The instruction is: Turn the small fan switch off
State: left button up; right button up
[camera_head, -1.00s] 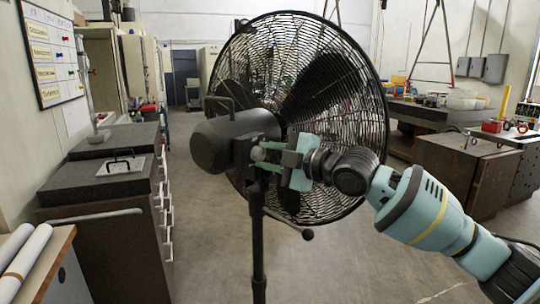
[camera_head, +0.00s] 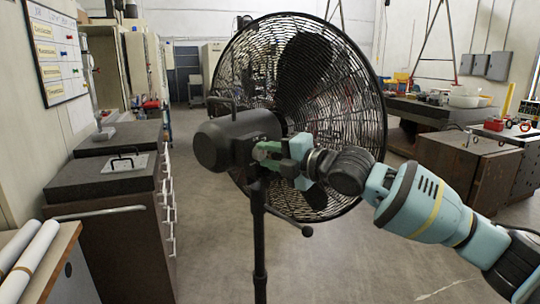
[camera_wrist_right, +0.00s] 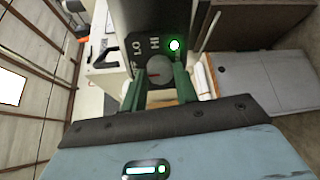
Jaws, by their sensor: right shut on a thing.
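The black pedestal fan (camera_head: 222,143) stands upright in the middle of the head view, with its motor housing toward me and its round wire cage behind. In the right wrist view, a dark switch panel (camera_wrist_right: 140,42) shows the labels LO and HI, a lit green light (camera_wrist_right: 174,45) and a round knob, the fan switch (camera_wrist_right: 159,69). A further label is partly hidden by a finger. My right gripper (camera_head: 260,152) reaches in from the right to the back of the motor housing. Its green fingers (camera_wrist_right: 160,78) are shut on the knob, one on each side. My left gripper is not in view.
A dark cabinet with drawers (camera_head: 105,232) stands at the left, with a handled plate (camera_head: 124,164) on top. White rolls (camera_head: 32,252) lie on a bench at lower left. Workbenches (camera_head: 470,165) stand at the right. The floor around the fan pole is clear.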

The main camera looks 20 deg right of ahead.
dwell(0.3)
jog(key=o, duration=1)
jog(key=shift+c, duration=0.2)
jog(key=v, duration=0.8)
jog(key=shift+w, duration=0.1)
